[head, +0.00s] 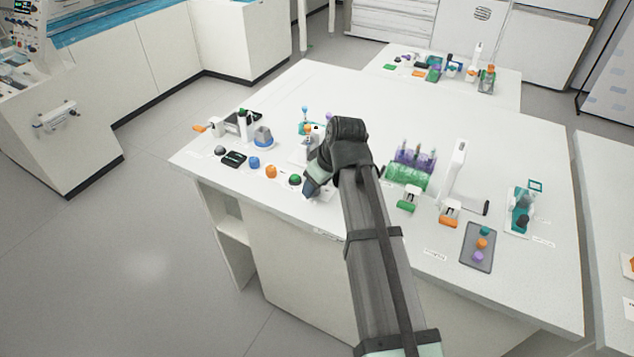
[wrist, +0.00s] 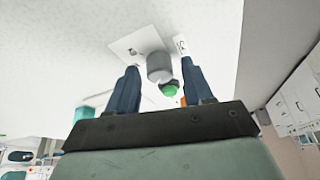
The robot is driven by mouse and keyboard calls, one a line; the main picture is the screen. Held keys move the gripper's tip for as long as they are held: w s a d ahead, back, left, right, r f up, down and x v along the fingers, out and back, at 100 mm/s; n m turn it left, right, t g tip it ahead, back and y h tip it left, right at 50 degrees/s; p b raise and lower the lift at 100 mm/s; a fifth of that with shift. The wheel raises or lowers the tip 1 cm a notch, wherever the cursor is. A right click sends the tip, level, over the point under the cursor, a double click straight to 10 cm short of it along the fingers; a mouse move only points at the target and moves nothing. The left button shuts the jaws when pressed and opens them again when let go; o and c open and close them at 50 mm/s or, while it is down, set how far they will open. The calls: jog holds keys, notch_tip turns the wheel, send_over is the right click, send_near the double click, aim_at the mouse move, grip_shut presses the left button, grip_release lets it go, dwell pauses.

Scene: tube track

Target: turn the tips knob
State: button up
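A grey cylindrical knob (wrist: 160,68) shows in the wrist view, standing at the edge of a white plate (wrist: 135,42). I cannot read any label to tell whether it is the tips knob. My gripper (wrist: 159,70) is open. Its two dark blue fingers lie left and right of the grey knob in the picture, with gaps on both sides. I cannot tell how far the fingertips are above it. In the head view my gripper (head: 313,188) is low over the front part of the white table, and my arm hides what is beneath it.
A green knob (head: 295,180) is close left of my gripper. An orange knob (head: 270,171) and a blue knob (head: 254,162) stand farther left. A purple tube rack (head: 415,159) and a grey tray (head: 477,247) are to the right. The table's front edge is near.

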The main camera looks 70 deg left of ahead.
grip_shut()
jog(key=shift+m, duration=0.3)
jog(key=m, duration=0.1)
jog(key=m+t, duration=0.1)
jog(key=m, duration=0.1)
jog(key=shift+s+d+m+y, duration=0.1)
jog(key=shift+s+m+y, duration=0.1)
jog(key=shift+m+y, duration=0.1)
jog(key=m+t, duration=0.2)
jog(key=m, duration=0.2)
jog(key=shift+s, duration=0.1)
jog(key=m+t, duration=0.1)
jog(key=m, duration=0.1)
jog(key=m+t, duration=0.1)
jog(key=m, duration=0.2)
jog(key=shift+s+h, duration=0.15)
jog(key=shift+h, duration=0.25)
jog(key=m, duration=0.1)
jog(key=m+h, duration=0.1)
jog(key=m, duration=0.1)
jog(key=m+t, duration=0.1)
jog(key=shift+a+m+h, duration=0.25)
jog(key=shift+m+h, duration=0.05)
